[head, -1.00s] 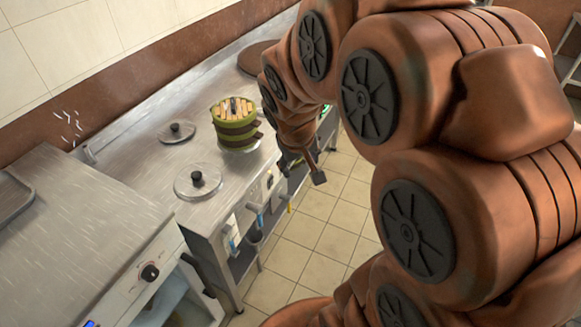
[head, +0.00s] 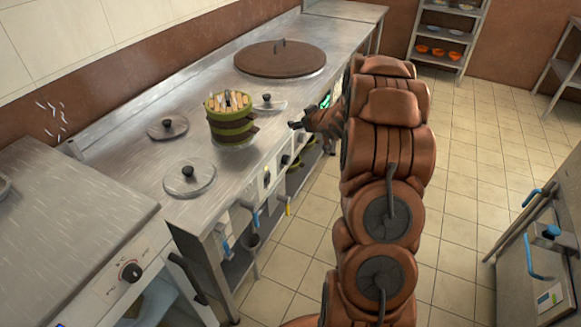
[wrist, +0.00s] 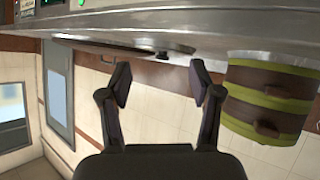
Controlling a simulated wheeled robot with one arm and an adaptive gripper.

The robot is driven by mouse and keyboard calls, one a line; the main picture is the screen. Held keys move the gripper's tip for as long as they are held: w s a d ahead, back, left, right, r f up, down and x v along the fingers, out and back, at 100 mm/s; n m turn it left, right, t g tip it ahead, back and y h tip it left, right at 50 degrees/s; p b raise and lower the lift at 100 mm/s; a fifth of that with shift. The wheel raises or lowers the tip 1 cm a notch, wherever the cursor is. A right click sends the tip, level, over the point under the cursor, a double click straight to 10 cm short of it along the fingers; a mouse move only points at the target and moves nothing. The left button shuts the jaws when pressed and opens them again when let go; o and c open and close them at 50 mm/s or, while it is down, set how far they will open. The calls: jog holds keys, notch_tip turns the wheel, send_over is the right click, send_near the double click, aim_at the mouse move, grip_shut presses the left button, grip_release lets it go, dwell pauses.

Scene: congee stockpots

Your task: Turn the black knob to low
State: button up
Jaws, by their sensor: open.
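In the head view, a round black knob (head: 131,271) sits on the white front panel at the lower left, with small markings around it. Another dark knob (head: 285,159) is on the counter's front panel, below the green-banded tub. I cannot tell where either points. My gripper (head: 297,129) is at the counter's front edge, right of the tub, apart from both knobs and pointing left. The wrist view shows my gripper (wrist: 160,84) open with nothing between its fingers.
The green-banded tub (head: 231,120) holds light sticks and stands near the counter edge; it also shows in the wrist view (wrist: 268,98). Metal lids (head: 189,178) and a large brown lid (head: 280,59) lie on the counter. The tiled floor (head: 460,140) is open to the right.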

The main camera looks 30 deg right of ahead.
notch_tip(320, 180, down, 9)
jog(key=d+n+t+y+b, duration=0.1)
jog(key=t+y+b, duration=0.1)
jog(key=y+b, duration=0.15)
jog(key=t+y+b, duration=0.2)
jog(key=y, duration=0.4)
send_near(289, 161)
jog(key=w, duration=0.1)
jog(key=shift+n, duration=0.4)
jog(key=shift+a+x, duration=0.15)
jog(key=shift+x, duration=1.95)
jog(key=shift+a+x, duration=0.1)
jog(key=shift+x, duration=2)
jog(key=shift+s+r, duration=0.15)
jog(key=shift+c, duration=0.2)
jog(key=c, duration=1.1)
